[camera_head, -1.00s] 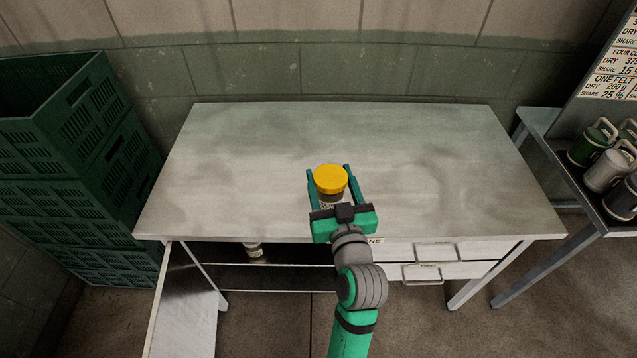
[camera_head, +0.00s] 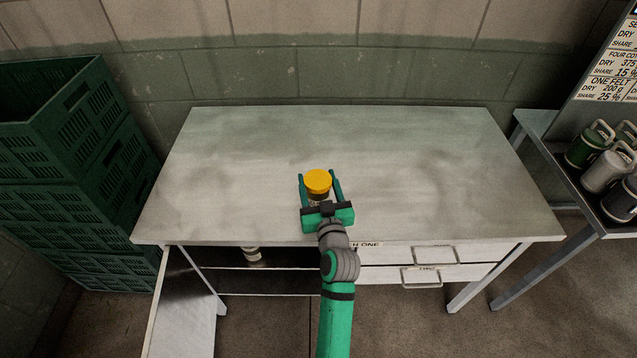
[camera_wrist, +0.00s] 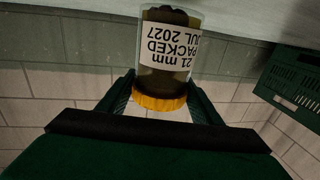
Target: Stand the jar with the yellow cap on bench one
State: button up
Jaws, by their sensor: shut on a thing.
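The jar with the yellow cap (camera_head: 318,181) is upright over the front middle of the pale bench top (camera_head: 430,150). A label on the bench's front edge partly reads "H ONE". My gripper (camera_head: 320,190) is shut on the jar, one finger on each side. In the wrist view, which is upside down, the jar (camera_wrist: 168,55) has dark contents and a white label reading "21 mm PACKED JUL 2027". Its base is near the bench surface (camera_wrist: 290,12); I cannot tell whether it touches.
The bench top around the jar is clear. Green crates (camera_head: 85,150) are stacked at the left. A side table (camera_head: 545,122) with metal canisters (camera_head: 605,170) stands at the right. Another small jar (camera_head: 252,254) sits on the shelf below, and drawers (camera_head: 430,262) are at the front.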

jog(key=shift+a+f, duration=0.1)
jog(key=shift+f, duration=0.2)
jog(key=shift+s+a, duration=0.1)
jog(key=shift+f, duration=0.1)
jog(key=o, duration=1.3)
jog(key=shift+o, duration=0.2)
